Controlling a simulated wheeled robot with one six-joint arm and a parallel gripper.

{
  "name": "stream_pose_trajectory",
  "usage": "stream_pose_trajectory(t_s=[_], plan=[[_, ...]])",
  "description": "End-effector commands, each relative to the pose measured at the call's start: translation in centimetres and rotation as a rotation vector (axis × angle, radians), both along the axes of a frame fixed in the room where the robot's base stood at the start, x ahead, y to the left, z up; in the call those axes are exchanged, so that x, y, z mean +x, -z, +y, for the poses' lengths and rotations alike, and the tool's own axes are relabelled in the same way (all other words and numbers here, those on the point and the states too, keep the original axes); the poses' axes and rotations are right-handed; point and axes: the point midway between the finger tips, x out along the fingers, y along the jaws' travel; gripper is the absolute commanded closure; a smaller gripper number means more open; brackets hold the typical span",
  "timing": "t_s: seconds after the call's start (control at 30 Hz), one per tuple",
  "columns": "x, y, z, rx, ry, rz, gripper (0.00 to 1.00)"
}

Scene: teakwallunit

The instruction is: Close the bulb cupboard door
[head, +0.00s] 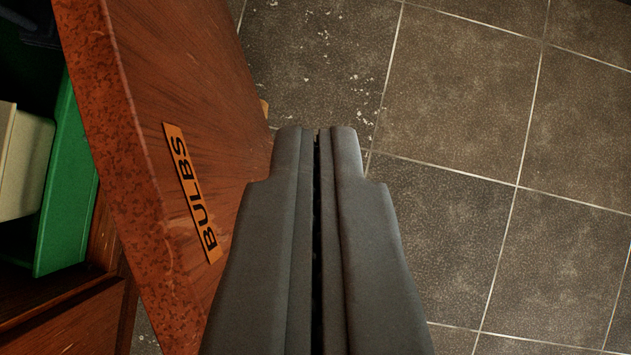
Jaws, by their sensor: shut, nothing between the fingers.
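The bulb cupboard door (205,100) is a reddish-brown wooden panel at the left of the head view. An orange plate reading "BULBS" (192,193) is fixed to its face. The door stands open, with the cupboard's inside showing to its left. My gripper (317,130) is in the lower middle of the view, with its two dark grey fingers shut and nothing between them. It is to the right of the door's labelled face, over the floor in the picture. Its left finger overlaps the door's lower part, and I cannot tell whether they touch.
Inside the cupboard, a green bin (68,190) and a cream-coloured container (25,160) sit left of the door. A wooden cupboard edge (75,320) is below them. The grey tiled floor (470,90) to the right is clear, with some pale specks near the top.

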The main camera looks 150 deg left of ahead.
Motion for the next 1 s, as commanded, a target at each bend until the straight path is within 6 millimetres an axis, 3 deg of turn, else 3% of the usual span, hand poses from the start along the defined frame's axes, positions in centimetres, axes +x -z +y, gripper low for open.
stream_pose_trajectory(t_s=[1.0], plan=[[0.3,0.0,12.9,0.0,0.24,-0.001,1.0]])
